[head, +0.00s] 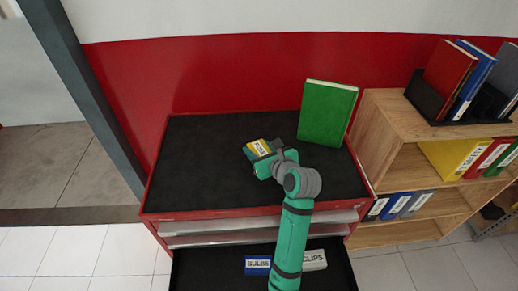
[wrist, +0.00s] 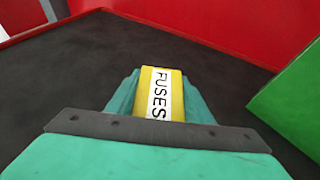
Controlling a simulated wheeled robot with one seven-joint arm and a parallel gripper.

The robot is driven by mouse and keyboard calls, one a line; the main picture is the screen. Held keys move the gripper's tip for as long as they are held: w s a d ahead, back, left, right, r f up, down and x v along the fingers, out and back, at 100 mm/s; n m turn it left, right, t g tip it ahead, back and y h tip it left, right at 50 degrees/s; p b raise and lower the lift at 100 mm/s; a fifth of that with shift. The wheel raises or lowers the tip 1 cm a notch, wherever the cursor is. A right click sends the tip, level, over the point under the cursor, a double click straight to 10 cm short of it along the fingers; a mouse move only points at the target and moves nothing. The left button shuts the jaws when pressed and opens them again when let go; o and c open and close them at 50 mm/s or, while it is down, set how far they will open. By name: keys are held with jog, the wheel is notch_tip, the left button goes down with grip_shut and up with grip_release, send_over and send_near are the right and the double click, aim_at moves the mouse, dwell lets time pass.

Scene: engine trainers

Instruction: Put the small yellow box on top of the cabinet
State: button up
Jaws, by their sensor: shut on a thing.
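The small yellow box (head: 259,147), with a white label, is at the end of my arm over the cabinet's black top. In the wrist view the yellow box (wrist: 162,94) reads "FUSES" and sits between the fingers of my gripper (wrist: 160,92). My gripper (head: 263,157) is shut on it. The cabinet (head: 200,165) is red with a black top surface. I cannot tell whether the box touches the top or is just above it.
A green book (head: 327,113) stands upright at the cabinet's back right. An open drawer (head: 212,272) below holds a blue "BULBS" box (head: 258,265) and a white "CLIPS" box (head: 314,260). A wooden shelf (head: 385,110) with binders stands right. The cabinet top's left side is clear.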

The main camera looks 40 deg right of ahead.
jog(key=shift+f, duration=0.1)
jog(key=o, duration=1.1)
jog(key=shift+f, duration=0.1)
jog(key=shift+r, duration=0.2)
jog(key=v, duration=1.2)
jog(key=shift+d, duration=0.1)
